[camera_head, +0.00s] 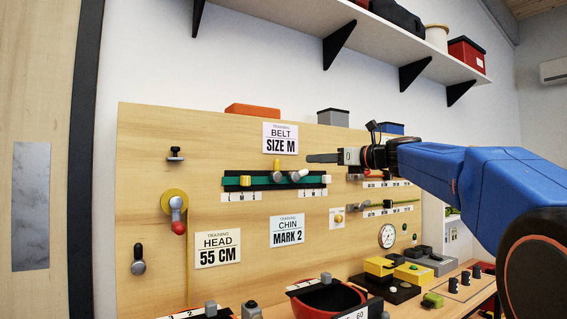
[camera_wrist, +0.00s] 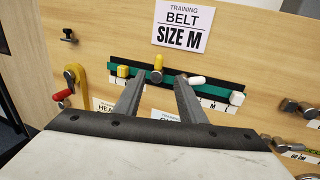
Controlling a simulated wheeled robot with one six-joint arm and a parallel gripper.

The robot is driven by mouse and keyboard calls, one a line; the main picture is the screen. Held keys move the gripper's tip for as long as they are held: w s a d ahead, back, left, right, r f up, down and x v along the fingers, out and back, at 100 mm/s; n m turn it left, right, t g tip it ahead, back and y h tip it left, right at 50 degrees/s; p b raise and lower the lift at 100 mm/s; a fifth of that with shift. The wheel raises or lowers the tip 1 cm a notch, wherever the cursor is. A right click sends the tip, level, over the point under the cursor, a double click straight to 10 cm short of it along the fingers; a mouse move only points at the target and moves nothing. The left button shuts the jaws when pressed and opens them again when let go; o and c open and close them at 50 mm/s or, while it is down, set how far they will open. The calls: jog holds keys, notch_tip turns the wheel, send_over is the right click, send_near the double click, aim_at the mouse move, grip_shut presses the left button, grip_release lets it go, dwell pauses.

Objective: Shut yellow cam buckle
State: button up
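The yellow cam buckle (camera_head: 276,166) is on the green strap of the belt station, below the SIZE M sign. Its yellow lever points up from a round metal hub; it also shows in the wrist view (camera_wrist: 157,64). A second buckle with a white lever (camera_head: 299,175) sits just to its right, its lever tilted sideways; it shows in the wrist view too (camera_wrist: 195,79). My gripper (camera_head: 310,158) is up and to the right of both buckles in the head view. In the wrist view its two fingers (camera_wrist: 158,82) are spread, with nothing between them.
A yellow reel with a red-knobbed crank (camera_head: 177,207) hangs at the left. Other straps and a gauge (camera_head: 387,236) are at the right. Red bowls (camera_head: 345,296) and blocks crowd the bench below.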

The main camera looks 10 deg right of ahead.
aim_at(279, 161)
jog(key=x, duration=1.6)
jog(key=shift+w+a, duration=0.1)
jog(key=shift+w, duration=0.05)
grip_shut()
